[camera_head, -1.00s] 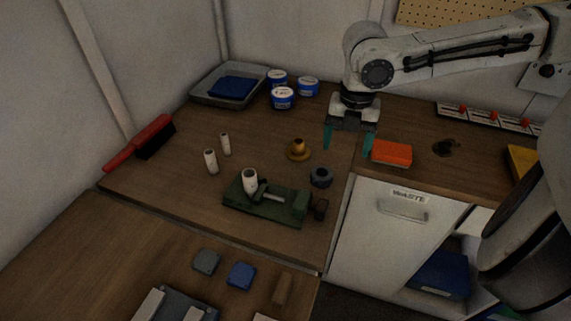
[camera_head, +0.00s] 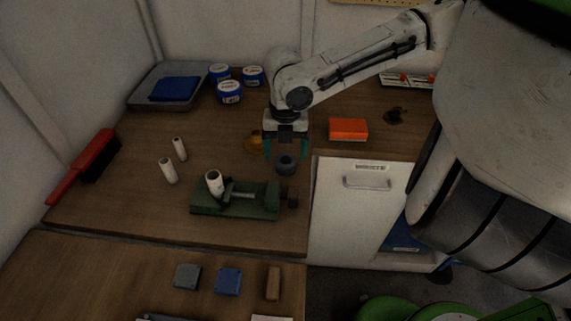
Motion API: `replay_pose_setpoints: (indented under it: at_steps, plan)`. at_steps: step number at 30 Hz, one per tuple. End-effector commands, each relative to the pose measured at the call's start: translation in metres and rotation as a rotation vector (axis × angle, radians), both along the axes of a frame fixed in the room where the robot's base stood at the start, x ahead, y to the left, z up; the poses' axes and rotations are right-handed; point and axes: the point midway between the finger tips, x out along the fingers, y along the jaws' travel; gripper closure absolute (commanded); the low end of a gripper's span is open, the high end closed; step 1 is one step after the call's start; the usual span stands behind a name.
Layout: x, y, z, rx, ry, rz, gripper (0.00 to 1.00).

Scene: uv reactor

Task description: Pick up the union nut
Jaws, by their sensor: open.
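The union nut appears to be the dark grey ring-shaped piece (camera_head: 286,167), standing on the wooden bench just behind the right end of the green vise. My gripper (camera_head: 286,151) points down with its two teal fingers apart and nothing held between them. In the picture the fingers are just above and to either side of the nut's top. I cannot tell the exact height gap or whether a finger touches it.
The green vise (camera_head: 235,211) holds a white tube (camera_head: 214,182). A brass flanged part (camera_head: 252,142) is partly hidden behind my gripper. An orange box (camera_head: 348,129) lies to the right. Blue-and-white tubs (camera_head: 230,93) stand behind.

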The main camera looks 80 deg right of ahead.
Motion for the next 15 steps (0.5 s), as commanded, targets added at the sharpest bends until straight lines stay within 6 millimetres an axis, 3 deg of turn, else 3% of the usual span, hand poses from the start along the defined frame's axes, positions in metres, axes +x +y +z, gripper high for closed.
replay_pose_setpoints:
  at_steps: [6,15]
  plan:
    - [0.0,0.001,-0.026,0.0,0.0,-0.001,0.2]
    - [0.0,0.0,-0.029,0.0,0.001,-0.001,0.22]
